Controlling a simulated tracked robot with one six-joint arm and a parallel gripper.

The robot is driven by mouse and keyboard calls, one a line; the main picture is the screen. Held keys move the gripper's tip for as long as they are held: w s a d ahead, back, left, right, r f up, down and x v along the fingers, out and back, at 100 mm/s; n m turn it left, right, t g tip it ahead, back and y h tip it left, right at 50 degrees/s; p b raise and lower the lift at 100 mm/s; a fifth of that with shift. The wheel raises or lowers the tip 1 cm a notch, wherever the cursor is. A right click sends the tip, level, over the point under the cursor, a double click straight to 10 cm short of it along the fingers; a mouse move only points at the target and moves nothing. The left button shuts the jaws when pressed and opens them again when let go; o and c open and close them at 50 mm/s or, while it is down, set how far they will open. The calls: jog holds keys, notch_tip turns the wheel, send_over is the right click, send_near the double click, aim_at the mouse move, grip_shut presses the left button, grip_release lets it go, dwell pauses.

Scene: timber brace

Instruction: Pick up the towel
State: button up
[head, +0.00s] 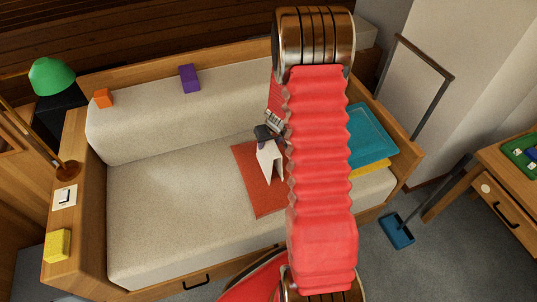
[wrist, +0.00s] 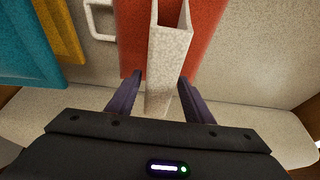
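A flat red-orange cloth (head: 262,197) lies on the sofa seat; part of it shows in the wrist view (wrist: 206,22). A pale, folded, standing piece (head: 270,163) is on it, with an open fold at its top; it also shows in the wrist view (wrist: 167,65). I cannot tell for certain which of these is the towel. My gripper (wrist: 160,76) is open, its two dark fingers apart on either side of the pale piece. Contact with it cannot be told. In the head view, my arm hides part of the red cloth.
A teal cloth or cushion (head: 370,135) lies over a yellow one (head: 372,168) at the sofa's right end. A white loop (wrist: 101,18) shows near the gripper. Purple (head: 189,78) and orange (head: 103,98) blocks sit on the backrest. The left seat (head: 165,210) is clear.

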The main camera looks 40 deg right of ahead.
grip_shut()
dwell(0.3)
jog(key=shift+r, duration=0.15)
jog(key=shift+s+r, duration=0.15)
jog(key=shift+r, duration=4.9)
